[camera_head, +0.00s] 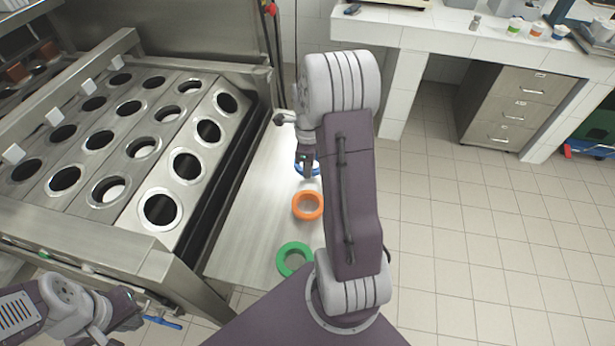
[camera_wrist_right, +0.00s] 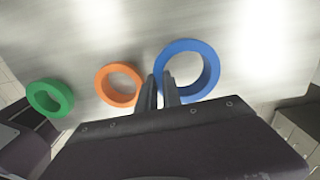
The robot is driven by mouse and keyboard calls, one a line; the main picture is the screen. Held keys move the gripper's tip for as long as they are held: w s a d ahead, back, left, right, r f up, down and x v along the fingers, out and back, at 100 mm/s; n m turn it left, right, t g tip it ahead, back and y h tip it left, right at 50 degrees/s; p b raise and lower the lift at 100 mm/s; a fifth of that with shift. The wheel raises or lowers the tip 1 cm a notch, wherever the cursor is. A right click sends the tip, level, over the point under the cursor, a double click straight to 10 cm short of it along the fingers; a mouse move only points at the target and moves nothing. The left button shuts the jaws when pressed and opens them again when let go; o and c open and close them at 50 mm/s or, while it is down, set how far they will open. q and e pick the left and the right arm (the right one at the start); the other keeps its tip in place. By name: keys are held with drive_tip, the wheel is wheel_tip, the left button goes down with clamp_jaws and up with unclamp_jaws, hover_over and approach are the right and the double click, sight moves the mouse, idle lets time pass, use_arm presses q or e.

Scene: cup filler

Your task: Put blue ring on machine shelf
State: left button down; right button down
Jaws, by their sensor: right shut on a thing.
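The blue ring (camera_head: 314,170) is mostly hidden behind my right arm in the head view. Whether the ring touches the shelf is unclear.
An orange ring (camera_head: 308,206) and a green ring (camera_head: 294,259) lie on the shelf in line with the blue one. The machine (camera_head: 150,228) with rows of round holes stands at left. A counter (camera_head: 450,30) with small cups is behind. The floor at right is clear.

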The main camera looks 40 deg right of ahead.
wheel_tip(320, 180, down, 4)
drive_tip(key=shift+r+b, duration=0.1)
drive_tip(key=shift+b, duration=0.25)
drive_tip(key=shift+w, duration=0.1)
drive_tip(key=shift+f, duration=0.3)
drive_tip(key=c, duration=1.5)
unclamp_jaws()
drive_tip(key=shift+r, duration=0.1)
